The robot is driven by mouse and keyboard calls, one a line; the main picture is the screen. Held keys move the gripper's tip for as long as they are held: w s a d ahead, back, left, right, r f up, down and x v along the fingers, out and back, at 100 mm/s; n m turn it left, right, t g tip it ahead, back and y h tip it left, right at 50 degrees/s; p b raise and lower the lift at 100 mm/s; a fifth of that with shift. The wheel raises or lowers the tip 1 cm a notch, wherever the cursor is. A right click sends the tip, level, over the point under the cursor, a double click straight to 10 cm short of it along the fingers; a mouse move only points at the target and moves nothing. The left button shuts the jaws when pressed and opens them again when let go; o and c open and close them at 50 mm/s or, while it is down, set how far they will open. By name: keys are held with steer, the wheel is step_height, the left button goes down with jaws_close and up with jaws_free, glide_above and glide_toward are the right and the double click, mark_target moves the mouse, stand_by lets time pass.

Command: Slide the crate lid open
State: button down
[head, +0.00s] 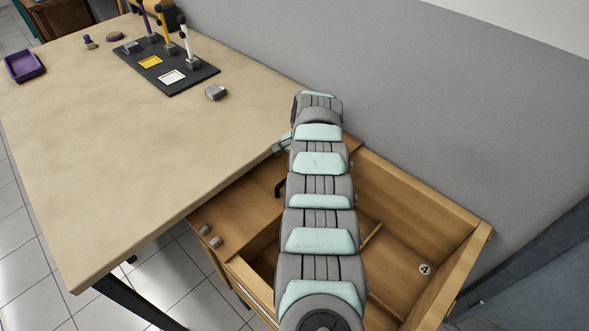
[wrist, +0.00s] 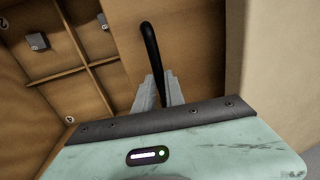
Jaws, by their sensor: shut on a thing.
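The wooden crate (head: 478,245) stands beside the workbench, below its top. Its brown lid (head: 236,207) covers the part nearest the bench, while divided compartments lie uncovered to the right and front. A black bar handle (head: 280,187) stands on the lid, partly behind my arm. In the wrist view the handle (wrist: 150,50) rises between the two grey fingers of my gripper (wrist: 158,92), which is shut on it. The lid (wrist: 195,45) fills the middle and right there, with open compartments on the left. My arm hides the fingertips in the head view.
The workbench (head: 150,190) holds a dark board (head: 190,84) with coloured posts, a purple tray (head: 24,66) and a small grey block (head: 216,92). A grey wall (head: 430,110) stands behind the crate. Another grey block (wrist: 37,41) lies in a compartment.

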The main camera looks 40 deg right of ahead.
steer(key=c, duration=1.4)
jaws_free()
steer(key=shift+r, duration=0.1)
step_height(320, 180, up, 10)
steer(key=s+p, duration=0.2)
steer(key=p, duration=0.2)
steer(key=shift+d+r, duration=0.15)
steer(key=shift+r, duration=0.05)
